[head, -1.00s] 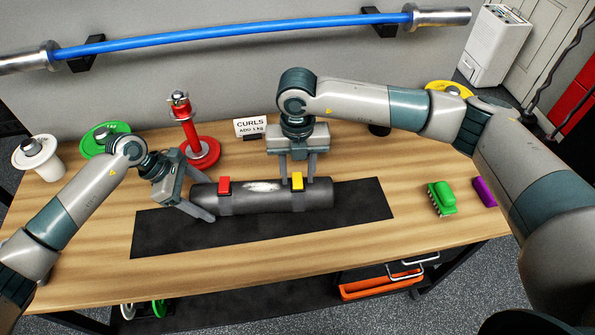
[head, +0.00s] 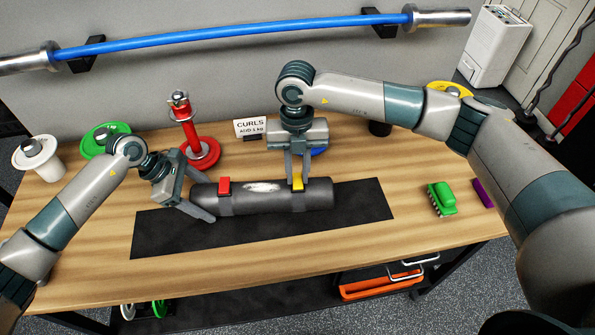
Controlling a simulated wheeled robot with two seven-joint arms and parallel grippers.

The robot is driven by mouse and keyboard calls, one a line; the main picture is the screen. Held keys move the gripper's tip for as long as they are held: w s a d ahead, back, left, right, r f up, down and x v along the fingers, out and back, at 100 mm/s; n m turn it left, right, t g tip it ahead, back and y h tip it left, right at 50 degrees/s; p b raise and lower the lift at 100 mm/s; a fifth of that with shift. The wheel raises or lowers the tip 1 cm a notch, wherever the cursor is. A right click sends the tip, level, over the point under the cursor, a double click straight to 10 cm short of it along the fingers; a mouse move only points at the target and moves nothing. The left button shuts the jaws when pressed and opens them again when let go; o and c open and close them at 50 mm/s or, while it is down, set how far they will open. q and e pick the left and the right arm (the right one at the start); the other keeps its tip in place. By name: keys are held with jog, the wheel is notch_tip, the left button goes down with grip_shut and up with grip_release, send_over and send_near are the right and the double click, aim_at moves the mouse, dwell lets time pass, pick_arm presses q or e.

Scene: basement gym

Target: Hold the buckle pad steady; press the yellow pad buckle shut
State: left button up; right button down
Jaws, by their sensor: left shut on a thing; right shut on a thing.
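The buckle pad (head: 262,204) is a dark grey padded roll with a pale worn patch, lying lengthwise on a black mat (head: 350,205). A red buckle (head: 224,186) stands on its left part and the yellow pad buckle (head: 298,187) on its right part. Whether the buckle is latched cannot be told.
A red post stand (head: 188,128), a green plate (head: 100,138), a white plate (head: 36,155) and a CURLS card (head: 250,126) are behind the pad. A green brush-like thing (head: 441,199) lies at right. The wooden table front (head: 290,245) is clear.

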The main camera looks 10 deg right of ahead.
aim_at(297, 175)
jog(key=shift+f, duration=0.1)
jog(key=c, duration=1.6)
grip_release()
jog(key=shift+o, duration=0.2)
notch_tip(297, 175, up, 12)
jog(key=w, duration=0.1)
jog(key=shift+w, duration=0.2)
pick_arm(q)
jog(key=o, duration=1.3)
jog(key=shift+a+r, duration=0.1)
jog(key=v, duration=1.1)
jog(key=shift+a+r, duration=0.2)
jog(key=shift+r, duration=0.15)
